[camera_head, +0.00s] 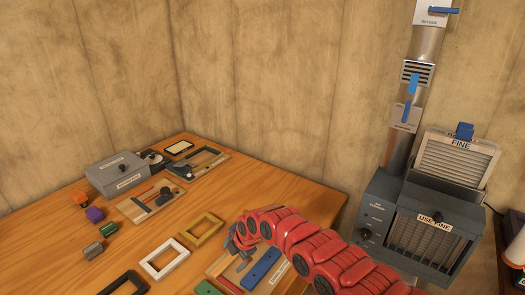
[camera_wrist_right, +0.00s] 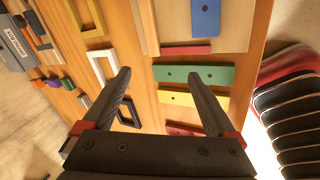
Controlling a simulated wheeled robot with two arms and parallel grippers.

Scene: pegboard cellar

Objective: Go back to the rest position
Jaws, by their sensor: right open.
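My right arm (camera_head: 300,235) is red and reaches in from the lower right over the wooden table (camera_head: 262,193). My right gripper (camera_head: 236,243) is at the table's near part, above a board with coloured bars. In the right wrist view the gripper (camera_wrist_right: 160,76) has its two dark fingers wide apart, with nothing held between them. Below the fingers are a green bar (camera_wrist_right: 210,75) and a yellow bar (camera_wrist_right: 180,98). My left gripper is not in view.
White (camera_head: 164,258), yellow (camera_head: 202,229) and black (camera_head: 124,284) frames lie left of the gripper. A grey box (camera_head: 117,172), small coloured blocks and a tool board (camera_head: 150,200) lie farther left. A grey filter machine (camera_head: 420,232) with a duct stands right of the table.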

